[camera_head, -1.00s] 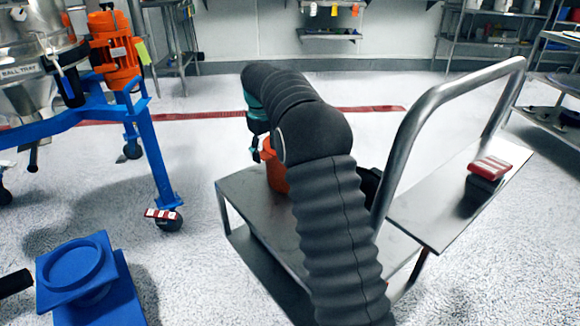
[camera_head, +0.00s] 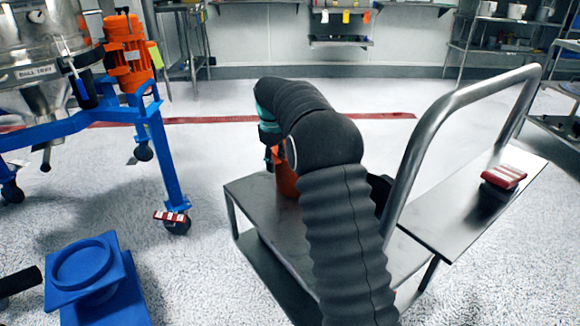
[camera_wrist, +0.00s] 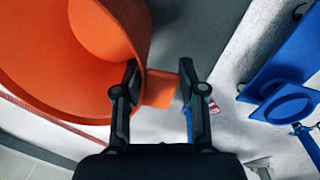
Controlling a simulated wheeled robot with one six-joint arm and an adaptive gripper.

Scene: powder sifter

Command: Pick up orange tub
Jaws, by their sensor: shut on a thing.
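The orange tub (camera_head: 287,181) is at the far left end of the cart's top, partly hidden behind my arm in the head view. In the wrist view the tub (camera_wrist: 45,75) fills the left side, with its hollow inside showing. An orange tab (camera_wrist: 160,90) sticks out from its side. My gripper (camera_wrist: 159,72) has one finger on each side of this tab and is shut on it. In the head view my gripper is mostly hidden by my arm. I cannot tell whether the tub's base touches the cart.
The metal cart (camera_head: 245,192) has a tall tube handle (camera_head: 408,150) to the right of my arm. A red-and-white block (camera_head: 503,177) sits on the right-hand surface. The blue-framed sifter (camera_head: 165,165) stands left, with a blue pedestal (camera_head: 85,275) in front. Open floor lies between.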

